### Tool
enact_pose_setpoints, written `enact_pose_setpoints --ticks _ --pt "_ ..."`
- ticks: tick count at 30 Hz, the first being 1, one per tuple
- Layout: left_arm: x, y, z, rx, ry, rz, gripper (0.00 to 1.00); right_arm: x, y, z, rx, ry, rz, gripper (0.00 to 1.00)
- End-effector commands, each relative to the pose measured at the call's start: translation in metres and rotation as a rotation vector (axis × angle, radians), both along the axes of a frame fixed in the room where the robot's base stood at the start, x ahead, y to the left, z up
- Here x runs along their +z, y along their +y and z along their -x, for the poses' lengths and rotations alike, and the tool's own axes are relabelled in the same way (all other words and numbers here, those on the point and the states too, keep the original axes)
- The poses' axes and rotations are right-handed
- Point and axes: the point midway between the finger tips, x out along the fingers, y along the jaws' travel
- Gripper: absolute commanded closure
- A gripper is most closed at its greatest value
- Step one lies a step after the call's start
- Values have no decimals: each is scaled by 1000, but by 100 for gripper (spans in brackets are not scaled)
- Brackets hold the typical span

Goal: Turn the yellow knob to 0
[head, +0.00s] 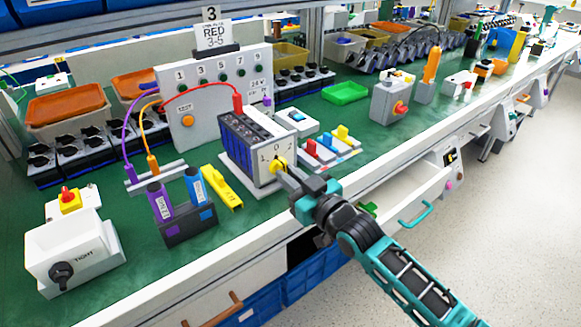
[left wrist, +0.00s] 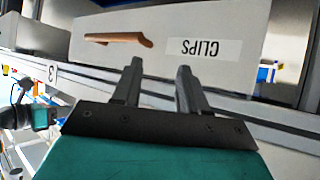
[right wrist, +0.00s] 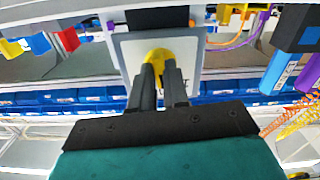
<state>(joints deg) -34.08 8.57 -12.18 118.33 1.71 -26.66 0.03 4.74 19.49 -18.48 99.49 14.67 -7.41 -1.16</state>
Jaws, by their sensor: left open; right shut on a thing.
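The yellow knob (head: 279,163) sits on the light front face of a rotary switch box (head: 262,174) with a dark ribbed body. A "0" and a "1" are marked on that face around the knob. My right gripper (head: 283,168) reaches in from the right and is shut on the knob. In the right wrist view the yellow knob (right wrist: 158,57) shows between and above the fingertips (right wrist: 165,75), which hide part of it. My left gripper (left wrist: 158,72) is open and empty, in front of a drawer labelled "CLIPS" (left wrist: 200,25). It is not in the head view.
A panel with numbered sockets (head: 215,95) stands behind the switch box. A purple and blue marker holder (head: 185,225) and a yellow tool (head: 222,187) are left of it. Small red, blue and yellow blocks (head: 328,145) are to its right. The bench's front edge runs below.

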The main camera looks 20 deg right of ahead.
Motion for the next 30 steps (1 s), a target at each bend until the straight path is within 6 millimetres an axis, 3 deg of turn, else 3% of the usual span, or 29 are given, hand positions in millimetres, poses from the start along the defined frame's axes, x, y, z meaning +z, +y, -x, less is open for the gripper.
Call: enact_pose_setpoints --ticks 9,23,24,30 --pt "-1 6 4 11 11 -11 57 0 1 0 1 37 -97 100" --pt "-4 9 6 15 14 -15 57 -1 1 0 1 41 -110 100" --pt "-4 9 6 15 14 -15 57 -1 1 0 1 41 -110 83" --pt "-3 8 5 14 13 -15 57 -1 1 0 1 41 -109 64"
